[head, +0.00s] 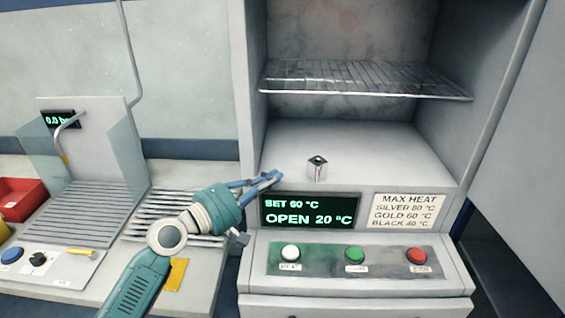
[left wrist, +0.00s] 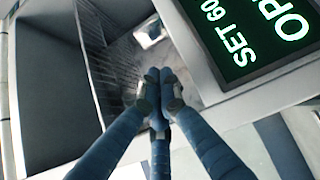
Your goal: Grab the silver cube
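The silver cube (head: 317,169) is small and shiny with a dark mark on top. It sits near the front of the floor of the open heating chamber (head: 390,150), just above the display. My left gripper (head: 277,175) is at the chamber's front left edge, left of the cube and apart from it. Its blue fingers converge and their tips meet with nothing between them; this shows in the left wrist view (left wrist: 159,75) too. My right gripper is not in view.
A wire rack (head: 365,80) spans the chamber above the cube. The display (head: 310,211), a heat-limit label (head: 408,211) and white, green and red buttons are below. The chamber's left wall (head: 249,90) stands close to my gripper. A red bin (head: 20,198) is far left.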

